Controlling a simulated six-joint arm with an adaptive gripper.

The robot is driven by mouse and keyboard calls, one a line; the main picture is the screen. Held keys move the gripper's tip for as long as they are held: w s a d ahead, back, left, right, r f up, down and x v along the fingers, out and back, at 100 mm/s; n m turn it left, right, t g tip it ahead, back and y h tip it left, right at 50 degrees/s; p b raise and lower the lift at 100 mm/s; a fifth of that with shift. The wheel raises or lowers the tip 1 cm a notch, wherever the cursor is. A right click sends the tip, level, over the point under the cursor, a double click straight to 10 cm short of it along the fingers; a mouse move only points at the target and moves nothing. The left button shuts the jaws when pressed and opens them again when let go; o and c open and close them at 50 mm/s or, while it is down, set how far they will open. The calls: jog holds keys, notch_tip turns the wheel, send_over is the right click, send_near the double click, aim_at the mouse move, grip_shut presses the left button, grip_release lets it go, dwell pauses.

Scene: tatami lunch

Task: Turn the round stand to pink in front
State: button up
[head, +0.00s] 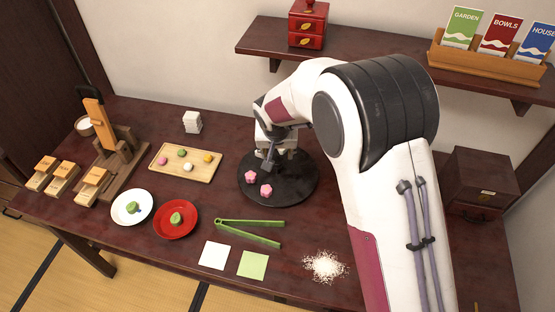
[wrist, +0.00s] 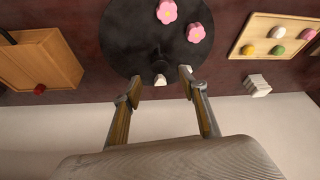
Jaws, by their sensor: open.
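The round stand (head: 300,190) is a flat black disc on the dark table, right of the tray in the head view. Two pink flower sweets (head: 251,177) (head: 266,190) sit on its front-left part. In the wrist view the stand (wrist: 125,40) also carries the pink sweets (wrist: 167,11) (wrist: 195,32). My gripper (wrist: 160,84) is open at the stand's far edge, its fingers on either side of a small dark knob (wrist: 158,67). Contact with the knob cannot be told. Small pale bits show by the fingertips. My arm hides part of the stand's back in the head view.
A wooden tray of sweets (head: 163,168), a white plate (head: 119,214), a red plate (head: 163,230) and green tongs (head: 250,226) lie to the left and front. White grains (head: 325,267) lie front right. A wooden box (head: 484,178) stands right, and a shelf (head: 365,52) overhangs behind.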

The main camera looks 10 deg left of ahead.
aim_at(278, 161)
jog(key=shift+x, duration=3.65)
jog(key=shift+c, duration=0.2)
grip_shut()
